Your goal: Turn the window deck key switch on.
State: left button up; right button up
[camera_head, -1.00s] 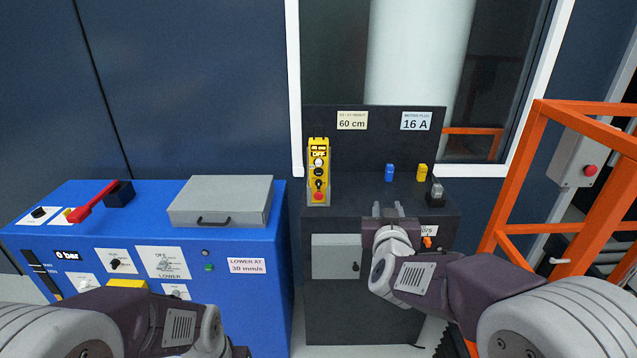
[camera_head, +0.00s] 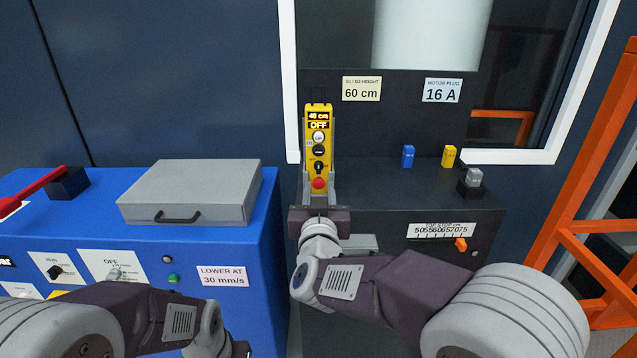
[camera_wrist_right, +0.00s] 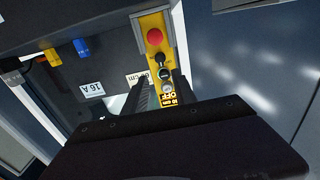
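The yellow control pendant (camera_head: 319,110) stands upright in a grey cradle on the dark window deck (camera_head: 390,205). Below are a white button, a dark button, a small black switch (camera_head: 318,167), seemingly the key switch, and a red button (camera_head: 319,183). My right gripper (camera_head: 319,192) is open and empty in front of the pendant's lower end. In the right wrist view its dark fingers (camera_wrist_right: 160,88) show on either side of the pendant; contact cannot be told. My left gripper (camera_head: 238,349) is mostly cut off at the bottom.
A blue console (camera_head: 235,245) with a grey case (camera_head: 190,190) stands left. Blue (camera_head: 408,156), yellow (camera_head: 449,156) and grey (camera_head: 474,178) plugs are on the deck's right. An orange slider (camera_head: 461,244) sits on its front. Orange railing (camera_head: 580,200) stands right.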

aim_at(319, 169)
jog(key=w, duration=0.5)
jog(key=w+b, duration=0.1)
jog(key=w, duration=0.2)
jog(key=shift+w+f, duration=0.15)
jog(key=shift+f, duration=0.1)
jog(key=shift+w+r, duration=0.1)
jog(key=shift+w, duration=0.45)
grip_shut()
